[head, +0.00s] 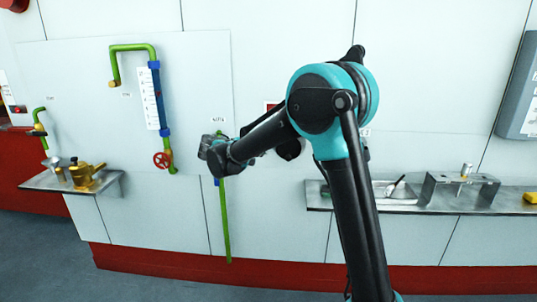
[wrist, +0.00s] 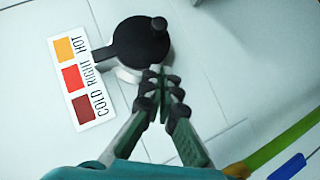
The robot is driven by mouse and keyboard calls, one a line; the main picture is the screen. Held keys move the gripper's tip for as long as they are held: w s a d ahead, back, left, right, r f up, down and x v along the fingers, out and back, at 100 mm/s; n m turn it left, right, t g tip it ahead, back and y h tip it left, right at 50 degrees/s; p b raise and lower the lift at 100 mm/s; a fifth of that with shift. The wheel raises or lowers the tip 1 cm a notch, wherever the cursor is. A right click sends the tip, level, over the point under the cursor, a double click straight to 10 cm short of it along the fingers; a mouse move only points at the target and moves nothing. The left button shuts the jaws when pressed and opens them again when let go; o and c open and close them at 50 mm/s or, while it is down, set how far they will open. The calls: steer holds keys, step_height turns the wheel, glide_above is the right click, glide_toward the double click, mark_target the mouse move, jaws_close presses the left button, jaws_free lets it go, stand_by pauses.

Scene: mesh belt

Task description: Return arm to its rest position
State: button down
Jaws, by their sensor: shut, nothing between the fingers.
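My teal and black arm rises through the middle of the head view, and its forearm reaches left toward the wall. In the wrist view my gripper (wrist: 160,78) is shut and empty, with its fingertips together. The tips appear just beside a black round lever (wrist: 135,42) with a knob. Whether they touch it I cannot tell. A label (wrist: 82,78) reading COLD, RIGHT, HOT with colour swatches is left of the lever. In the head view the wrist hides the lever and the fingers.
A green pipe (head: 224,225) runs down the wall below my wrist. A red valve wheel (head: 162,160) is left of it. A left shelf (head: 110,187) holds a brass pot (head: 86,175). A metal shelf (head: 425,207) with a stand (head: 460,187) is right of my arm.

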steer(key=v, duration=0.5)
steer(key=s+d+f+m+g+y, duration=0.1)
steer(key=s+d+f+g+y, duration=0.15)
steer(key=s+d+f, duration=0.65)
steer(key=s+d+f+m+g+y, duration=0.1)
steer(key=s+d+f+g, duration=0.2)
steer(key=d, duration=1.2)
steer(key=s+d+f+m+y, duration=0.1)
steer(key=s+d+f+y, duration=0.1)
steer(key=s+f, duration=0.3)
steer(key=s+d+f+m+g+y, duration=0.1)
steer(key=s+f, duration=0.5)
steer(key=s, duration=0.8)
steer(key=shift+d+m+y, duration=0.5)
steer(key=shift+d+y, duration=0.45)
steer(key=shift+y, duration=0.1)
